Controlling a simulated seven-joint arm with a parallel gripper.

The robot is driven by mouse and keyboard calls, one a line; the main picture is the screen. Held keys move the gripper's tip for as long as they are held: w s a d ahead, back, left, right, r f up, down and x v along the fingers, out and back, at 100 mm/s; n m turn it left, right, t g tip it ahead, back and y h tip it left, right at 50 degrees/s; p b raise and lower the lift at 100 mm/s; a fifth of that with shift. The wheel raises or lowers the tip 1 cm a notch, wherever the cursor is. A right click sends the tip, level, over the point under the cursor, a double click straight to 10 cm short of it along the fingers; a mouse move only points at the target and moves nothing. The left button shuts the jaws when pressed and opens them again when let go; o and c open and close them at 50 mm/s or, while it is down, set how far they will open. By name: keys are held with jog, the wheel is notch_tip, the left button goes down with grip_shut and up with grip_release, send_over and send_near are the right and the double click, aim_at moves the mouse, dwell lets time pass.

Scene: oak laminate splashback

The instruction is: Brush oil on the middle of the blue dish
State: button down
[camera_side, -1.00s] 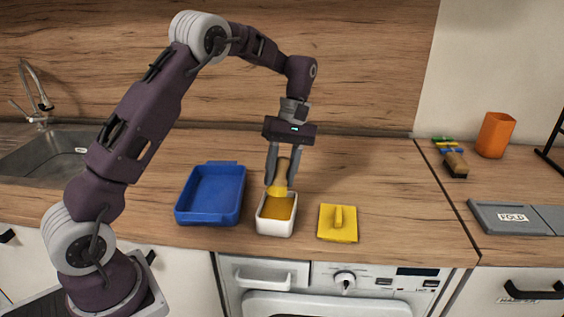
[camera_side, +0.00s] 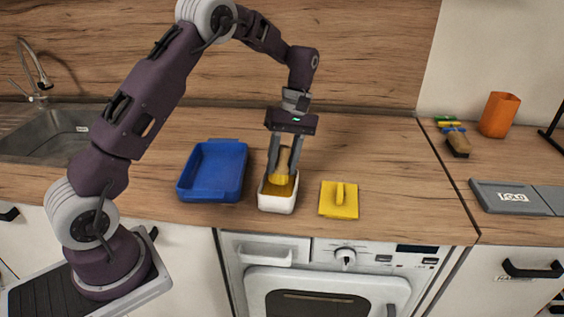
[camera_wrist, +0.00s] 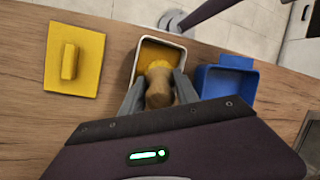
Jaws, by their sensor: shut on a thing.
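My gripper (camera_side: 285,162) is shut on the wooden handle of a brush (camera_side: 283,163) with yellow bristles. The brush points down over a small white container (camera_side: 278,206) of yellow-orange oil (camera_side: 277,189), and its bristles are at or in the oil; I cannot tell how deep. The wrist view shows the brush (camera_wrist: 158,88) between the fingers, its head inside the container's rim (camera_wrist: 135,62). The empty blue dish (camera_side: 213,171) lies just left of the container; in the wrist view the blue dish (camera_wrist: 228,80) is on the right.
A yellow lid with a raised grip (camera_side: 338,201) lies right of the container. A sink (camera_side: 50,137) is at the left. An orange cup (camera_side: 499,114), another brush (camera_side: 457,143) and a grey panel (camera_side: 510,197) are on the right counter. The counter behind the dish is clear.

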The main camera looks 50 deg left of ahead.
aim_at(282, 147)
jog(key=shift+f, duration=0.8)
dwell(1.2)
jog(key=shift+r, duration=3.55)
